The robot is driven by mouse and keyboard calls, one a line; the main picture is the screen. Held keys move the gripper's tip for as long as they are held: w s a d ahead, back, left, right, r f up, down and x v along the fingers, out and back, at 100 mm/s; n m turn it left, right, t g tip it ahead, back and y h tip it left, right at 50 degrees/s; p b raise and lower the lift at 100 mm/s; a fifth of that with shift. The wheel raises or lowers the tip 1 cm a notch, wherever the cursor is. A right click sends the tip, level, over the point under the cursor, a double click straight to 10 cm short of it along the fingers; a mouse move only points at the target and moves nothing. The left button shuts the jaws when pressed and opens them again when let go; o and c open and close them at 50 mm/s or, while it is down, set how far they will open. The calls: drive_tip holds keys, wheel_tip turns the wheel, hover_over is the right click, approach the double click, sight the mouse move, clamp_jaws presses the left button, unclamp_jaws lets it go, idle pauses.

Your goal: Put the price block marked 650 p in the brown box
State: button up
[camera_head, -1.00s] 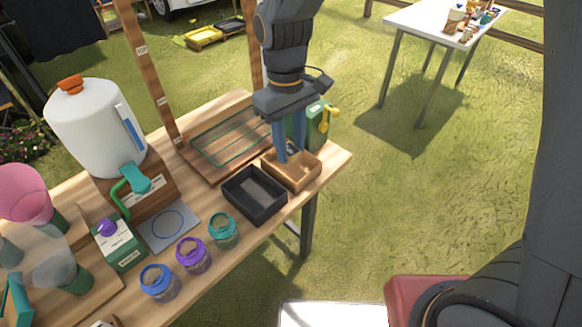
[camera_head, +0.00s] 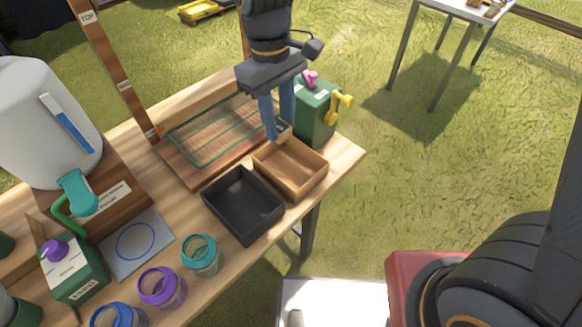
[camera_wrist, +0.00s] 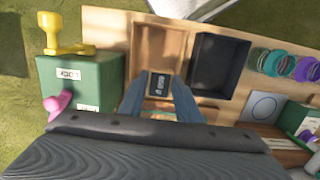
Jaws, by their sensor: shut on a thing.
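The brown box (camera_head: 313,183) is an open wooden tray near the right end of the table; it also shows in the wrist view (camera_wrist: 138,52). My gripper (camera_head: 280,132) points down at its back edge. My gripper, seen in the wrist view too (camera_wrist: 158,98), is shut on a small dark price block (camera_wrist: 158,84) with a pale mark, too small to read for certain. In the wrist view the block overlaps the box's back end. I cannot tell its height above the rim. The visible box floor is empty.
A black box (camera_head: 242,205) stands directly left of the brown box. A green block with a yellow handle (camera_head: 318,112) is close behind it. A glass-topped wooden frame (camera_head: 205,135) lies behind. Jars (camera_head: 201,255) line the front edge.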

drive_tip(key=shift+w+f+b, duration=0.45)
drive_tip(key=shift+w+f, duration=0.15)
drive_tip(key=shift+f, duration=0.25)
drive_tip(key=p, duration=0.1)
approach(283, 166)
drive_tip(key=f, duration=0.5)
drive_tip(key=shift+s+d+f, duration=0.1)
drive_tip(key=shift+s+d, duration=0.1)
drive_tip(key=shift+d, duration=0.05)
drive_tip(key=shift+f, duration=0.15)
drive_tip(key=o, duration=1)
drive_tip(key=r, duration=0.4)
drive_tip(key=r+b, duration=0.1)
drive_tip(key=r, duration=0.3)
drive_tip(key=a+r, duration=0.1)
drive_tip(key=r, duration=0.3)
drive_tip(key=shift+w+r, duration=0.2)
drive_tip(key=shift+w, duration=0.2)
drive_tip(key=shift+s, duration=0.1)
